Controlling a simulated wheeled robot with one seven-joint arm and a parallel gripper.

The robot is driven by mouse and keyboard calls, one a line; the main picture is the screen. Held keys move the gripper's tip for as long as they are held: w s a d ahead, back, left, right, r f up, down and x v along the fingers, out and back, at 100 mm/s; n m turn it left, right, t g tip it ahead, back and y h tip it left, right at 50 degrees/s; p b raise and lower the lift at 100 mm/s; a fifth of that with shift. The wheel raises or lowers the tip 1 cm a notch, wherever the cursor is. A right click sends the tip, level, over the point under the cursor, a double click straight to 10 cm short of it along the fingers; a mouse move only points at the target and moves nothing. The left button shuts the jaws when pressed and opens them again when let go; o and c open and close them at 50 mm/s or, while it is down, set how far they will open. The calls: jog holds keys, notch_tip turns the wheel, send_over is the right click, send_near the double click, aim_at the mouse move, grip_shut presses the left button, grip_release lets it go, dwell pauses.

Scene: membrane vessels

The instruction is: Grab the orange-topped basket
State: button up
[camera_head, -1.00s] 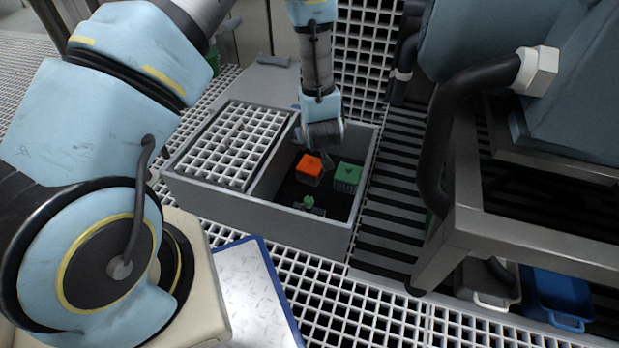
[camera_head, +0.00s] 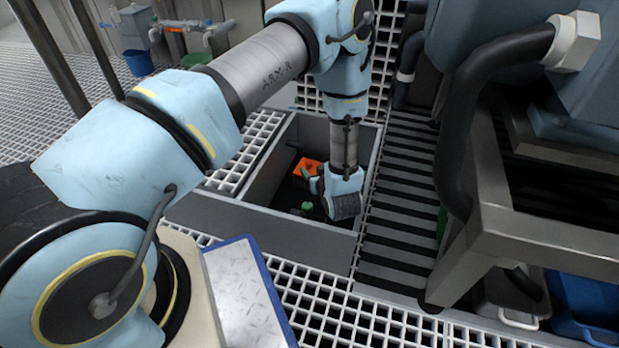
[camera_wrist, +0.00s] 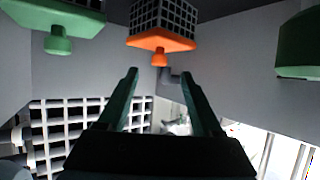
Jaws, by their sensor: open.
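The orange-topped basket (camera_head: 306,167) sits inside the grey tank (camera_head: 290,222) and is partly hidden by my arm. In the wrist view, its orange top and knob (camera_wrist: 162,41) and its dark mesh body appear upside down at the top. My gripper (camera_wrist: 159,74) is open, with its two dark green fingers pointing towards the orange knob. The knob appears between and just beyond the fingertips, and nothing is held. In the head view my wrist is low in the tank, right of the orange top.
A green-topped basket (camera_wrist: 55,20) is at upper left in the wrist view, and another green object (camera_wrist: 300,45) is at right. A green top (camera_head: 307,207) shows near the tank's front wall. A white grating (camera_head: 250,150) lies beside the tank's opening. A metal frame (camera_head: 500,235) stands at right.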

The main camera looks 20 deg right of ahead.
aim_at(310, 163)
jog(key=b+x, duration=0.3)
jog(key=x, duration=0.1)
jog(key=shift+w+f, duration=0.1)
jog(key=shift+w, duration=0.1)
jog(key=shift+w+d, duration=0.15)
jog(key=shift+w, duration=0.15)
jog(key=shift+c, duration=0.4)
grip_shut()
dwell(0.5)
